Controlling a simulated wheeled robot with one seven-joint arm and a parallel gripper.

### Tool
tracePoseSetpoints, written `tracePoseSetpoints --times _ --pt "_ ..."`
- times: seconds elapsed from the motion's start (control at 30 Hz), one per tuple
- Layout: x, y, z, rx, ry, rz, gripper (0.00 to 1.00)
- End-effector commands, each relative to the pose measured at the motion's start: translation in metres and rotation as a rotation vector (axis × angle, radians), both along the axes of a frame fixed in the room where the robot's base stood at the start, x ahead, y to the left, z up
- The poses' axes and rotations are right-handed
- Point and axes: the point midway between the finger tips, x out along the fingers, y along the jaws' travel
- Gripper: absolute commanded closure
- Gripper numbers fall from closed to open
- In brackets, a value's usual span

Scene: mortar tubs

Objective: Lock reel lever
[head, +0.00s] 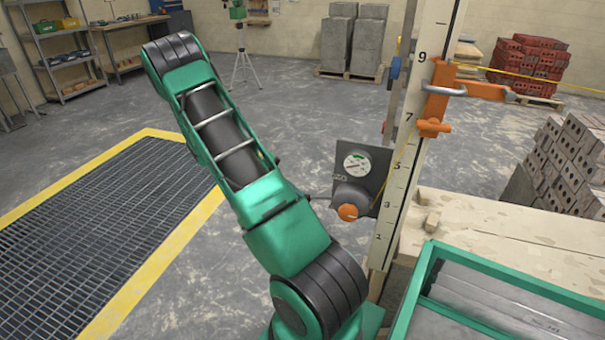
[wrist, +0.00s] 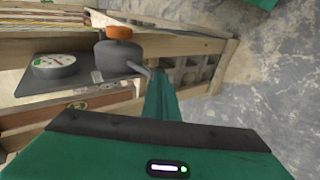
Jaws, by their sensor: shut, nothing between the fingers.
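The reel (head: 352,195) is a grey drum with an orange knob, on a dark plate beside a numbered wooden post (head: 398,165). It also shows in the wrist view (wrist: 118,57), with a round dial next to it on the plate. A short grey lever (wrist: 138,69) sticks out from the drum toward my gripper. My gripper (wrist: 159,76) shows as narrow green fingers, shut and empty, with the tips close beside the lever's end. I cannot tell whether they touch it.
An orange clamp (head: 437,100) sits on the post with a yellow line running right. A wooden bench (head: 490,222) and a green-rimmed tub (head: 420,285) stand at right. Stacked blocks (head: 570,160) are behind. A yellow-edged floor grate (head: 85,245) lies left. The floor behind is mostly clear.

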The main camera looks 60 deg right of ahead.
Motion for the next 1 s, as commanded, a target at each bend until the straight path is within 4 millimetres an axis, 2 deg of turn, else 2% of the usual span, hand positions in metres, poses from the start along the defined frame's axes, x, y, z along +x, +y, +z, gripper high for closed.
tracePoseSetpoints --times 0.07,1.0 --pt "0.001 0.0 -0.007 -0.013 0.049 0.003 1.0" --pt "0.0 0.0 0.012 -0.008 0.033 0.0 1.0"
